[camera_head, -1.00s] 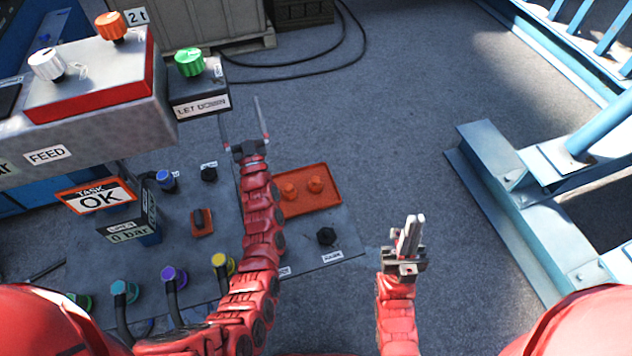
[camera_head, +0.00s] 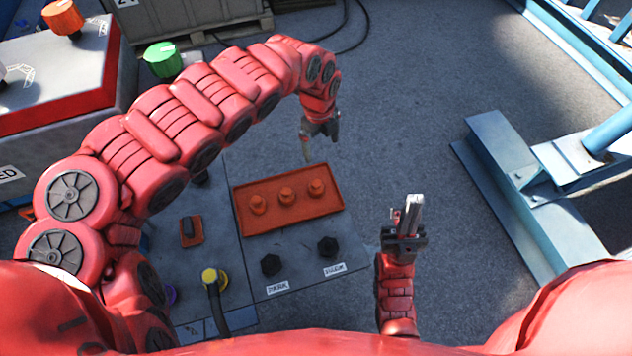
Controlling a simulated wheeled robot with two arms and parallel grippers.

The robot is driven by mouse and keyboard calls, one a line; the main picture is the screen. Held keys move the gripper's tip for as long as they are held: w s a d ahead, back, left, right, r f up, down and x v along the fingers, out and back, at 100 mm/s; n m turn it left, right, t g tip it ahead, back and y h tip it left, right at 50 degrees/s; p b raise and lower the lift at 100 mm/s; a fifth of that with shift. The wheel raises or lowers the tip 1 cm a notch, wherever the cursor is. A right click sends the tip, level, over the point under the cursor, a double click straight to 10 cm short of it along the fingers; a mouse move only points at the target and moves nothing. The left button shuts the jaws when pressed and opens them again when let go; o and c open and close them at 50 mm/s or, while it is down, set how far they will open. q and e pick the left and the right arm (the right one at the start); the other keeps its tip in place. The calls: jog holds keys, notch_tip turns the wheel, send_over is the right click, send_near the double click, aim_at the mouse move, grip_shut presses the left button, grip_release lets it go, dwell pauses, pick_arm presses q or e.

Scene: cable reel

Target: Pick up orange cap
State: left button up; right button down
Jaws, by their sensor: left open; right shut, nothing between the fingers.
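An orange tray (camera_head: 331,206) lies on the grey panel and holds 3 orange caps in a row: a left cap (camera_head: 257,204), a middle cap (camera_head: 287,195) and a right cap (camera_head: 317,187). My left gripper (camera_head: 306,153) is open and points down just behind the tray's back edge, near the right cap. It seems to be above the tray, apart from the caps. My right gripper (camera_head: 412,208) is shut and empty, to the right of the tray and pointing away from me.
Two black knobs (camera_head: 271,265) (camera_head: 328,247) stand on the panel in front of the tray. A yellow connector (camera_head: 209,275) with a cable is at the left. Blue steel framing (camera_head: 520,200) is at right.

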aim_at(317, 183)
pick_arm(q)
jog(key=shift+y, duration=0.3)
jog(key=f, duration=0.4)
jog(key=a+f, duration=0.1)
jog(key=f, duration=0.3)
jog(key=s+f, duration=0.1)
jog(key=f, duration=0.3)
jog(key=shift+a+f+b, duration=0.15)
jog(key=shift+a+b, duration=0.1)
jog(key=shift+b, duration=0.1)
jog(key=f, duration=0.4)
jog(key=shift+s+d, duration=0.2)
jog(key=shift+s, duration=0.05)
jog(key=shift+a+f, duration=0.15)
jog(key=shift+f, duration=0.5)
jog(key=shift+w, duration=0.1)
grip_shut()
